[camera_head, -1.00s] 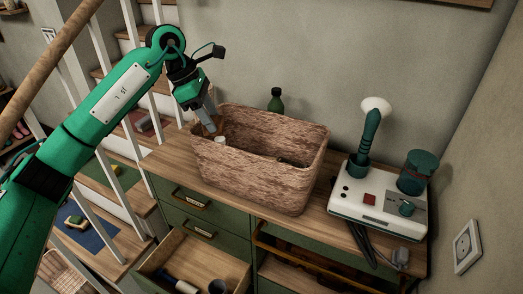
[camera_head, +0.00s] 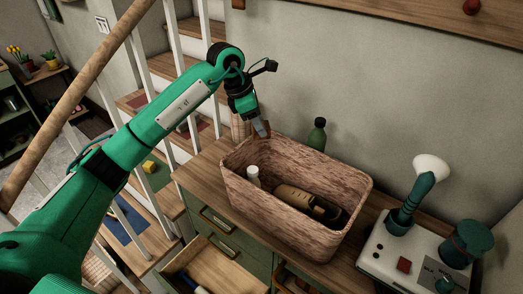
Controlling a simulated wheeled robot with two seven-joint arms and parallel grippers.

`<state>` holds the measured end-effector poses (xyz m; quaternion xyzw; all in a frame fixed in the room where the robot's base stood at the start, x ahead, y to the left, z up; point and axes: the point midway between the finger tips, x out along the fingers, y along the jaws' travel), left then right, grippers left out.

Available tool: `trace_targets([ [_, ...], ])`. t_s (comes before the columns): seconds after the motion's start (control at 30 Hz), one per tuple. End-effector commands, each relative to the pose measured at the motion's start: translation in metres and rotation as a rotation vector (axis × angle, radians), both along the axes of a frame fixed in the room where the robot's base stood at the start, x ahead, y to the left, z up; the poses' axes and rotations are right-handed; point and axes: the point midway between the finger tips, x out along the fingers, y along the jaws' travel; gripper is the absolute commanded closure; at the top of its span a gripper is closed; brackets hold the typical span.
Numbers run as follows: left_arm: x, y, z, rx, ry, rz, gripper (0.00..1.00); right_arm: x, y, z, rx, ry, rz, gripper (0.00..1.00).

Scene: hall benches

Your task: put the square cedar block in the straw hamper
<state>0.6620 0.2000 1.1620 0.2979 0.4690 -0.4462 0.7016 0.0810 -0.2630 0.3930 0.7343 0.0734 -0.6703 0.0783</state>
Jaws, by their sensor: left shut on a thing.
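The large mottled brown bin, which looks like the straw hamper (camera_head: 290,216), stands open on the wooden cabinet top. A white cylinder (camera_head: 253,175) and a tan-and-dark object (camera_head: 300,197) show inside it. My left gripper (camera_head: 262,130) points down at the hamper's back left corner, close to the rim. It is shut on a small brownish thing, seemingly the square cedar block, mostly hidden by the fingers. I cannot tell whether it touches the rim. My right gripper is not in view.
A green bottle (camera_head: 317,134) stands behind the hamper. A white appliance (camera_head: 385,250) with a green-handled brush (camera_head: 419,188) and a dark teal jar (camera_head: 468,242) is to the right. An open drawer (camera_head: 215,268) juts out in front. White balusters (camera_head: 153,65) and stairs lie left.

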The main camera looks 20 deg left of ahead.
Motion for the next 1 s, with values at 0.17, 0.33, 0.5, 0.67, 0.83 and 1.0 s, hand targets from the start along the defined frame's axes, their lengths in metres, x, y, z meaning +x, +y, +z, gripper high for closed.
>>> trace_targets([
  [0.17, -0.001, 0.000, -0.039, -0.001, 0.005, -0.001, 0.77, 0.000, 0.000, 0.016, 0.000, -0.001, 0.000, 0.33],
  [0.33, 0.000, -0.001, -0.064, -0.001, 0.000, -0.001, 0.77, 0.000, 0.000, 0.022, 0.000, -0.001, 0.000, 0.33],
  [0.5, 0.000, -0.001, -0.075, -0.001, 0.002, -0.001, 0.77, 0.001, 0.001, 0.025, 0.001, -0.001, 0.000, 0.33],
  [0.67, -0.001, -0.001, -0.095, -0.001, 0.004, -0.001, 0.77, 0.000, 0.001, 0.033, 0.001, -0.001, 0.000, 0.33],
  [0.83, 0.000, 0.000, -0.108, 0.001, -0.002, -0.001, 0.77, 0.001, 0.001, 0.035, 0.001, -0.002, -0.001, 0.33],
  [1.0, 0.000, 0.000, -0.109, 0.001, -0.002, -0.001, 0.77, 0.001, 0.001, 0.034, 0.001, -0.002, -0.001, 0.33],
])
